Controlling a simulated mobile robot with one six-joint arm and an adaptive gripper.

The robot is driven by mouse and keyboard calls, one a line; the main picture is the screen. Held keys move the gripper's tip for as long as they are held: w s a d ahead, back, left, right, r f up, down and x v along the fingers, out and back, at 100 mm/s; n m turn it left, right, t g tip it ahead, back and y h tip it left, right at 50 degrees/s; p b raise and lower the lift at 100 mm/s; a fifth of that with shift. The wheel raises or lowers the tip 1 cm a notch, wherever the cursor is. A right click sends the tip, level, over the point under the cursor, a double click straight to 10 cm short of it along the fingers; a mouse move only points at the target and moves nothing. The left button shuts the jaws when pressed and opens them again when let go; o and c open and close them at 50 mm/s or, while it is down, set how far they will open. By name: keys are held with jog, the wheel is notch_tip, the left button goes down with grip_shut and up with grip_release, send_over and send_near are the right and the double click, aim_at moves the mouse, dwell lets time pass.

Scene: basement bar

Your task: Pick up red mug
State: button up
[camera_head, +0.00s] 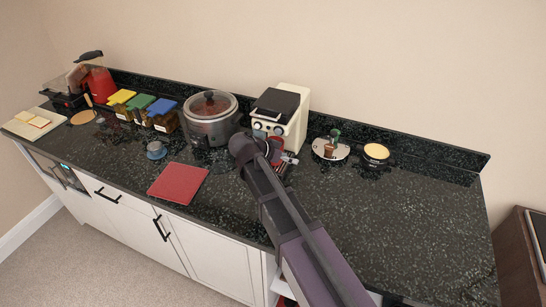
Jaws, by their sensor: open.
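A small red shape (277,143), which looks like the red mug, shows at the front of the cream coffee machine (293,118). It is partly hidden by my arm, and its outline is too small to make out clearly. My arm reaches up from the bottom right over the counter. My gripper (283,168) is a small dark shape in front of the coffee machine, close to the red shape and partly covered by my arm. It is open, with nothing seen between the fingers. I cannot tell whether it touches the red shape.
On the dark counter (400,220) stand a steel cooker (210,120), a blue cup (156,149), a red board (178,183), a white plate (331,150) with small items, and a round yellow-topped dish (376,152). Colored boxes (139,103) and a red blender (97,79) stand left. The counter's right side is clear.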

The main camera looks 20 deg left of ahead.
jog(key=s+a+r+t, duration=0.1)
jog(key=a, duration=0.5)
jog(key=s+a+r+m+t+b, duration=0.1)
jog(key=a+t, duration=0.1)
jog(key=a, duration=0.4)
jog(key=shift+a+r+t, duration=0.25)
jog(key=shift+a+t, duration=0.05)
jog(key=shift+m, duration=0.3)
jog(key=b+x, duration=0.3)
jog(key=x, duration=0.5)
jog(key=shift+w+d+f, duration=0.15)
jog(key=shift+w+d, duration=0.1)
jog(key=shift+b, duration=0.3)
jog(key=shift+b+x, duration=0.95)
jog(key=shift+x, duration=1.65)
jog(key=shift+s+d, duration=0.1)
jog(key=shift+d, duration=0.05)
